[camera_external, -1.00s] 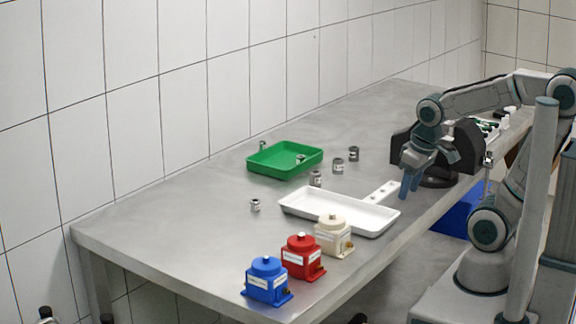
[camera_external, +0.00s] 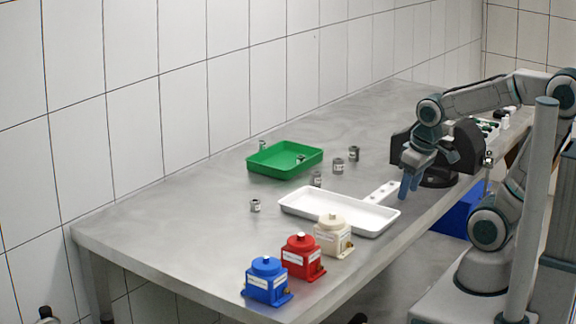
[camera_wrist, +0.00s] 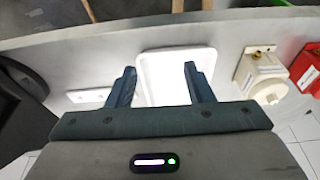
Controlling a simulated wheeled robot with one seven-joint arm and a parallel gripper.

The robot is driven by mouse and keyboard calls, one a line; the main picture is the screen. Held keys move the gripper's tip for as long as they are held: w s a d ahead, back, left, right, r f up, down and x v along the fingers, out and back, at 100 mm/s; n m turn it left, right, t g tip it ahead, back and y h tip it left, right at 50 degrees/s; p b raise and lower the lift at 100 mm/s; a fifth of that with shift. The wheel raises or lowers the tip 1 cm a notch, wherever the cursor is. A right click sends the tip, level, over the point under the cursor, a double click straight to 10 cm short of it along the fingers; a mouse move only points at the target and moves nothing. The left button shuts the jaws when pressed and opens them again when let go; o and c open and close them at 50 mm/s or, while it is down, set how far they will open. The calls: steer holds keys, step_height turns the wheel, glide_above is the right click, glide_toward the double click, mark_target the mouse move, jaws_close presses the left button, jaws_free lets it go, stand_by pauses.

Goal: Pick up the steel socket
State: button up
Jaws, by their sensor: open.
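Several small grey metal cylinders with pale labels stand on the bench in the external view; I cannot tell which is the steel socket. One cylinder (camera_external: 255,205) stands left of the white tray. Another (camera_external: 317,178) is just behind that tray. Two more cylinders, a middle one (camera_external: 338,166) and a farther one (camera_external: 354,153), stand to the right of the green tray. My gripper (camera_external: 410,187) is open and empty, pointing down near the bench's front edge, right of the cylinders. In the wrist view, its spread fingers (camera_wrist: 160,68) appear over the white tray, with no cylinder between them.
The green tray (camera_external: 252,165) holds a small metal part (camera_external: 300,158); another (camera_external: 262,145) stands behind it. The white tray (camera_external: 380,222) looks empty, with a white perforated strip (camera_external: 383,190) beside it. Blue (camera_external: 266,285), red (camera_external: 303,262) and cream (camera_external: 333,240) pump housings line the front edge.

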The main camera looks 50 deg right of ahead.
steer(key=w+d+r+m+t+p, duration=0.1)
steer(key=w+r, duration=0.2)
steer(key=w, duration=0.6)
steer(key=w+d+r+h+p, duration=0.15)
steer(key=w+r, duration=0.25)
steer(key=w, duration=0.5)
steer(key=w+d+r+m+t+p, duration=0.1)
steer(key=w+d+r, duration=0.15)
steer(key=w, duration=0.75)
steer(key=m+t+p, duration=0.1)
steer(key=m+p, duration=0.1)
steer(key=p, duration=0.5)
glide_above(264, 161)
steer(key=shift+h, duration=0.45)
steer(key=shift+a+f, duration=0.1)
steer(key=shift+f, duration=7.3)
jaws_close()
